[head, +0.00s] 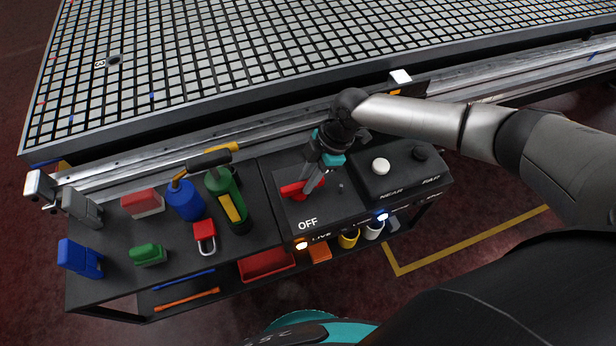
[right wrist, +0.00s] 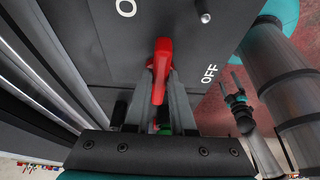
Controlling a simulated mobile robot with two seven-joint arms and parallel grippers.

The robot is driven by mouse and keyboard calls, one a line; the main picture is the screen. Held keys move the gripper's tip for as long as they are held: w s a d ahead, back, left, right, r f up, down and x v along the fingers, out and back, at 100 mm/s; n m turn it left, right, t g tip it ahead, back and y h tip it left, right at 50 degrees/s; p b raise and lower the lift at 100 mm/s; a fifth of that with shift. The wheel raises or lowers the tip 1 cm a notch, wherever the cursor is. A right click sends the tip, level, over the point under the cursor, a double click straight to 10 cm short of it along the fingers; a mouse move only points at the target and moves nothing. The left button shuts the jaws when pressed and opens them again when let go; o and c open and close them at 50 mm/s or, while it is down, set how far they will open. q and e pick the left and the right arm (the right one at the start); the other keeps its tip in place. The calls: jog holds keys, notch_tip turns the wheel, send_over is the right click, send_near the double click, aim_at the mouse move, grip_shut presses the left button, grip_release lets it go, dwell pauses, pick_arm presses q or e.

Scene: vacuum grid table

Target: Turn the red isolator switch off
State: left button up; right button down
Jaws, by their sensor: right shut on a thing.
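The red isolator switch (head: 291,190) sits on a dark panel of the black bench, with a white OFF label (head: 308,223) below it. My right gripper (head: 309,184) reaches down over the panel and is shut on the switch handle. In the right wrist view the red handle (right wrist: 161,62) lies between the two grey fingers of my right gripper (right wrist: 160,88). There the OFF label (right wrist: 210,73) is to the right of the handle, and another label, cut off by the frame, is at upper left.
A red padlock (head: 205,237), green bottle (head: 226,200) and blue jug (head: 184,199) stand left of the panel. A black box (head: 398,180) with NEAR and FAR labels is at right. The grid table (head: 200,75) lies behind.

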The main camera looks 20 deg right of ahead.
aim_at(300, 194)
dwell(0.5)
jog(key=shift+s+r+m+p, duration=0.15)
jog(key=shift+m+p, duration=0.25)
jog(key=shift+p, duration=0.25)
jog(key=m+t+p, duration=0.1)
jog(key=m+p, duration=0.2)
jog(key=p, duration=0.1)
jog(key=s+a+m+t+h+p, duration=0.1)
jog(key=m+p, duration=0.3)
jog(key=p, duration=0.1)
jog(key=s+m+t+h+p, duration=0.1)
jog(key=m+p, duration=0.3)
jog(key=p, duration=0.1)
jog(key=shift+a+t, duration=0.15)
jog(key=shift+t, duration=0.25)
jog(key=m+p, duration=0.1)
jog(key=m+h, duration=0.1)
jog(key=shift+a+m+t+p, duration=0.25)
jog(key=shift+m+t+p, duration=0.05)
jog(key=shift+p, duration=0.1)
jog(key=shift+s+a+m+h+p, duration=0.15)
jog(key=shift+m+h+p, duration=0.15)
jog(key=shift+m, duration=0.55)
jog(key=shift+w+a+m+h+p, duration=0.15)
jog(key=shift+m+h, duration=0.15)
jog(key=shift+m, duration=0.55)
jog(key=c, duration=0.8)
grip_release()
jog(key=shift+o, duration=0.2)
